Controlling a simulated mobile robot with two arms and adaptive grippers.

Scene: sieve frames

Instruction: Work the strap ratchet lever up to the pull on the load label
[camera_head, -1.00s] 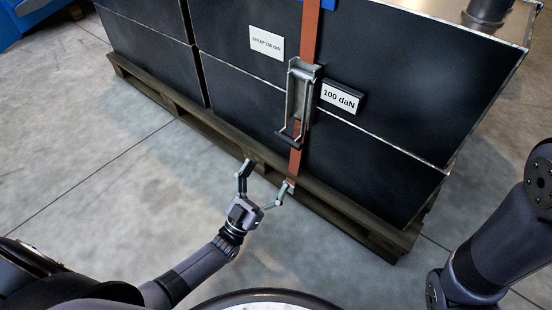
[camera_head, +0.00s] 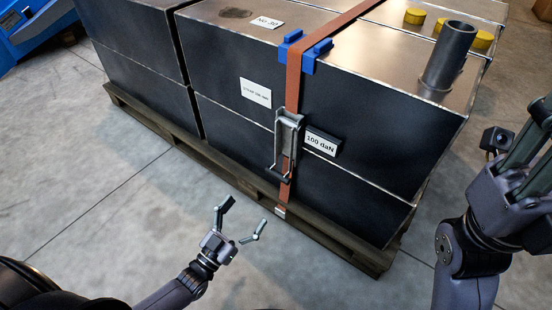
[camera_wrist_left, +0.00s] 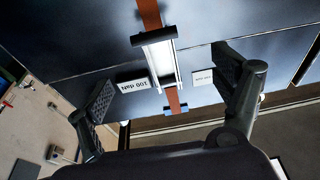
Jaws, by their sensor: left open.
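The strap ratchet (camera_head: 288,135) sits on an orange strap (camera_head: 293,82) on the front of a dark crate stack. Its lever (camera_head: 290,178) hangs down; the ratchet also shows in the left wrist view (camera_wrist_left: 161,58). A display (camera_head: 322,143) reading 100 daN is just right of it. The white load label (camera_head: 256,92) is up and left; its print is too small to read surely. My left gripper (camera_head: 243,217) is open and empty, in front of and below the ratchet, apart from it. My right gripper (camera_head: 515,150) is at the right edge, partly cut off.
The crates stand on a wooden pallet (camera_head: 335,243). On top are blue corner guards (camera_head: 300,52), a grey pipe (camera_head: 449,56) and yellow caps (camera_head: 480,40). A blue machine (camera_head: 40,28) stands at the far left. The concrete floor at left is clear.

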